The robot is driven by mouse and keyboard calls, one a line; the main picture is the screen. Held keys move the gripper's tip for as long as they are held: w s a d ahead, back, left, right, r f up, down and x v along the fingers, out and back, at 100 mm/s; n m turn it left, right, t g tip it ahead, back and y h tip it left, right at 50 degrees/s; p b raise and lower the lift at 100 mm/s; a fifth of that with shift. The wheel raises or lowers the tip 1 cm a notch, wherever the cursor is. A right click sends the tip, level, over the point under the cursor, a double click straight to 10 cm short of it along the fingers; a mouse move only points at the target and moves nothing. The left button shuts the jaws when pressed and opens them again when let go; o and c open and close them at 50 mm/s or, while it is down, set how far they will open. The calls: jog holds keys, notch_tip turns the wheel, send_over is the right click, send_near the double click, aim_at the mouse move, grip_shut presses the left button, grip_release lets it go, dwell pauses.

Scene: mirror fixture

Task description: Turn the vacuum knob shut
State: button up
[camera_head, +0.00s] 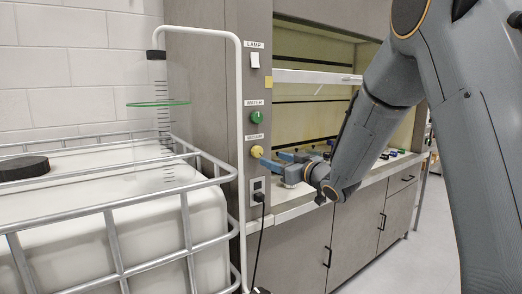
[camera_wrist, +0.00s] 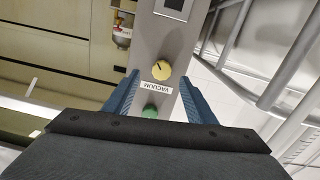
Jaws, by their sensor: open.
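The yellow vacuum knob (camera_head: 257,152) is on the grey front post of the fume hood, below the green water knob (camera_head: 256,117). In the wrist view the yellow knob (camera_wrist: 161,70) has a dark mark pointing to the upper left, and its VACUUM label (camera_wrist: 157,88) appears upside down. My gripper (camera_head: 272,158) is open, with its blue fingers just right of the yellow knob in the head view.
A lamp switch (camera_head: 254,60) is above the knobs. A socket with a plugged-in black cable (camera_head: 259,197) is below. A white caged tank (camera_head: 120,225) and a white pipe (camera_head: 241,120) stand left. The hood's bench (camera_head: 300,208) is right.

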aim_at(259, 152)
jog(key=x, duration=0.2)
jog(key=p+x, duration=0.1)
jog(key=x, duration=0.2)
jog(key=p+x, duration=0.1)
jog(key=x, duration=0.2)
jog(key=shift+s+a+r, duration=0.15)
jog(key=shift+a+r, duration=0.1)
jog(key=shift+r, duration=0.05)
jog(key=shift+c, duration=0.4)
jog(key=c, duration=1)
jog(key=shift+o, duration=0.2)
